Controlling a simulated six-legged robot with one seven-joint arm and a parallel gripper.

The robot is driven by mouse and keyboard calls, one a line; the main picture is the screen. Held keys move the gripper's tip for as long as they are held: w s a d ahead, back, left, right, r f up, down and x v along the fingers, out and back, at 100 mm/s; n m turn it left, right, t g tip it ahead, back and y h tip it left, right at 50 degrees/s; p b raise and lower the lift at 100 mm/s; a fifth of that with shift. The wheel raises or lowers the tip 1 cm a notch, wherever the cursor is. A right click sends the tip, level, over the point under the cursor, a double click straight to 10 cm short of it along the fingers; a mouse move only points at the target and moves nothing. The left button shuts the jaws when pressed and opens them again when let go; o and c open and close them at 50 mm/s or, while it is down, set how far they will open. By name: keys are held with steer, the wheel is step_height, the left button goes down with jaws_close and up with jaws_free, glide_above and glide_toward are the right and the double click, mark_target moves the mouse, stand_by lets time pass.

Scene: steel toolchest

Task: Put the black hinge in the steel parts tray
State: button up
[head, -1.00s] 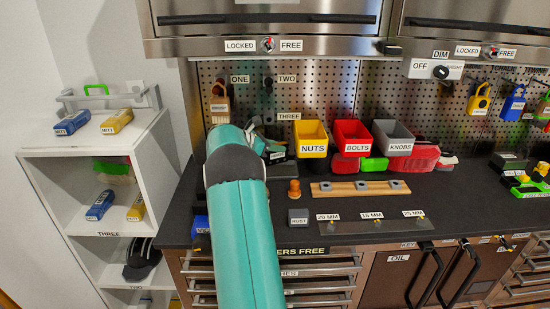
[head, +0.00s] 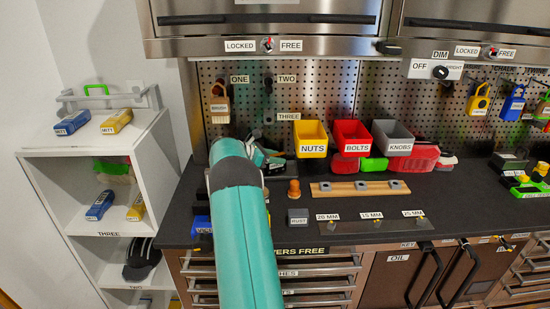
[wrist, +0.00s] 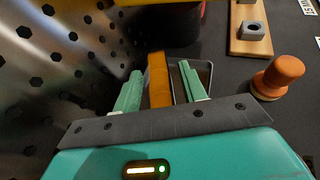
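My gripper (wrist: 160,88) has its two green fingers apart, pointing away from the wrist over the dark worktop. An orange-tan bar (wrist: 158,78) shows between the fingers, with gaps on both sides; I cannot tell what it is. A grey-rimmed tray (wrist: 210,72), likely the steel parts tray, lies behind the right finger and is partly covered by it. In the head view my teal arm hides much of the area around the gripper. I cannot make out the black hinge in either view.
An orange knob-like peg (head: 294,188) stands right of the gripper, by a wooden strip (head: 345,190) with grey blocks. The yellow NUTS bin (head: 311,139), red BOLTS bin (head: 352,138) and grey KNOBS bin (head: 393,138) stand behind. A perforated wall rises close by.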

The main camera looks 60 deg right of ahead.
steer(key=v, duration=1.2)
stand_by(0.5)
